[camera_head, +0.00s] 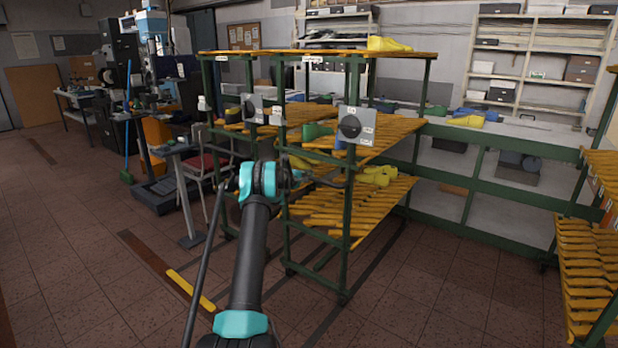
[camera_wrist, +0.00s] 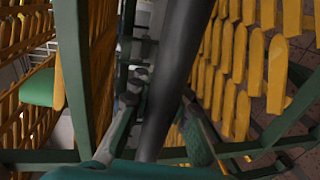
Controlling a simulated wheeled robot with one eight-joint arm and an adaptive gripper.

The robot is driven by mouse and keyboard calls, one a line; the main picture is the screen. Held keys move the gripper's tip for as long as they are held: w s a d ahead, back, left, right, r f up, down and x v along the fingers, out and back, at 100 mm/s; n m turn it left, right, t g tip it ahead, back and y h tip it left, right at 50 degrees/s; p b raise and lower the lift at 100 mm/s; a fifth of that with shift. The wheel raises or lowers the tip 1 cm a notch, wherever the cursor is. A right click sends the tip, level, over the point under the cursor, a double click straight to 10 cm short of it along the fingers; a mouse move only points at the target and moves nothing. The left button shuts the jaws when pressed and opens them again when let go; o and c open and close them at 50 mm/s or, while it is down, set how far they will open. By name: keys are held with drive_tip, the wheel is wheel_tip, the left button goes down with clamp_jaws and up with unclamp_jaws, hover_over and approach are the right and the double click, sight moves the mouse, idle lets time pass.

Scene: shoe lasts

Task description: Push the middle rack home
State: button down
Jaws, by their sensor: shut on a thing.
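The middle rack (camera_head: 349,230) has a green frame and orange slatted shelves with yellow and green lasts on them. It stands right of the left rack (camera_head: 209,107), and a third rack (camera_head: 590,250) is at the far right. My gripper (camera_head: 285,175) is at the front of the middle rack, its fingers mostly hidden behind my wrist. In the wrist view its fingers (camera_wrist: 160,115) are on either side of a dark round bar (camera_wrist: 180,80), shut on it. The bar looks like a rack handle. Green posts and orange slats surround it there.
A long green-framed bench (camera_head: 500,190) runs along the back. A small grey table (camera_head: 182,150) and a chair (camera_head: 207,165) stand close to the left rack. Open tiled floor lies in front. A yellow floor strip (camera_head: 190,290) is left of my arm.

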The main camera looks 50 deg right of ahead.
drive_tip(key=shift+d+r, duration=0.1)
drive_tip(key=c, duration=1.5)
unclamp_jaws()
drive_tip(key=v, duration=1.2)
